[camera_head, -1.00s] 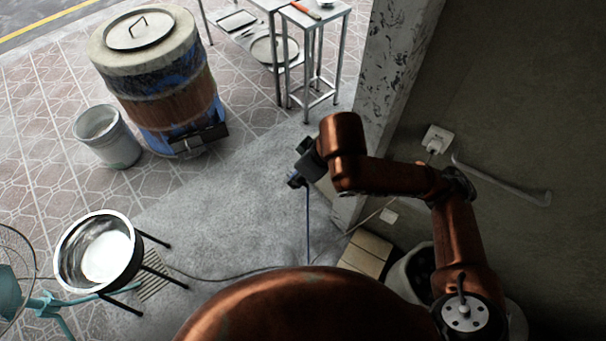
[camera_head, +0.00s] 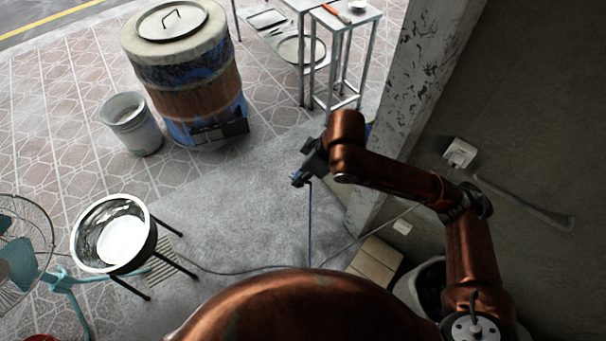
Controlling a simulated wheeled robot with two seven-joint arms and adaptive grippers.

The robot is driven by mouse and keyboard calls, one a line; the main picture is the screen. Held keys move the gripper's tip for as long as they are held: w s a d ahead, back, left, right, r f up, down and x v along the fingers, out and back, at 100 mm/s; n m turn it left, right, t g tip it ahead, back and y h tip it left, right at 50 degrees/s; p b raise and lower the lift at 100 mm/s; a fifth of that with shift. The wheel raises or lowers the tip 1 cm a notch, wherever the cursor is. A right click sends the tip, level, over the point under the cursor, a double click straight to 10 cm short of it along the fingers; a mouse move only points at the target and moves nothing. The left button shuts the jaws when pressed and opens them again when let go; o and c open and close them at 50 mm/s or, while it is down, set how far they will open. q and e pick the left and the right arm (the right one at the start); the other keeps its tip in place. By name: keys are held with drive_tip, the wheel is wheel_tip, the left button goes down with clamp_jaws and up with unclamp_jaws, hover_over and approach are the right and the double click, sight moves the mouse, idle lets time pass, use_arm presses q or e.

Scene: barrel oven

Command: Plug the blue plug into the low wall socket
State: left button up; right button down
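My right arm reaches in from the right, and its dark gripper (camera_head: 304,176) hangs over the grey floor, left of the wall pillar. The gripper looks shut on the blue plug (camera_head: 297,179), a small blue piece at its tips. A thin bluish cable (camera_head: 310,225) hangs straight down from there. The low wall socket (camera_head: 402,227) is a small white box low on the wall, right of the pillar and below my forearm; the gripper is well apart from it. A second, larger white socket (camera_head: 460,152) sits higher on the wall. My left gripper is not in view.
Cardboard boxes (camera_head: 375,262) and a bin (camera_head: 422,285) stand under the low socket. The pillar (camera_head: 420,85) juts out between gripper and wall. A barrel oven (camera_head: 185,75), bucket (camera_head: 131,125), bowl on a stand (camera_head: 113,235) and fan (camera_head: 20,245) stand left.

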drive_tip(key=r+m+h, duration=0.1)
drive_tip(key=r+m, duration=0.2)
drive_tip(key=w+a+r+m+t+h, duration=0.1)
drive_tip(key=r+m, duration=0.2)
drive_tip(key=w+r+m+t, duration=0.1)
drive_tip(key=r+m, duration=0.2)
drive_tip(key=shift+a+m+h, duration=0.3)
drive_tip(key=shift+a+h, duration=0.1)
drive_tip(key=shift+w+a+r+m+h, duration=0.1)
drive_tip(key=shift+r+m+h, duration=0.15)
drive_tip(key=shift+r+m, duration=0.4)
drive_tip(key=shift+w+a+r+m+h, duration=0.1)
drive_tip(key=shift+r+m+h, duration=0.25)
drive_tip(key=shift+m, duration=0.4)
drive_tip(key=shift+s, duration=0.1)
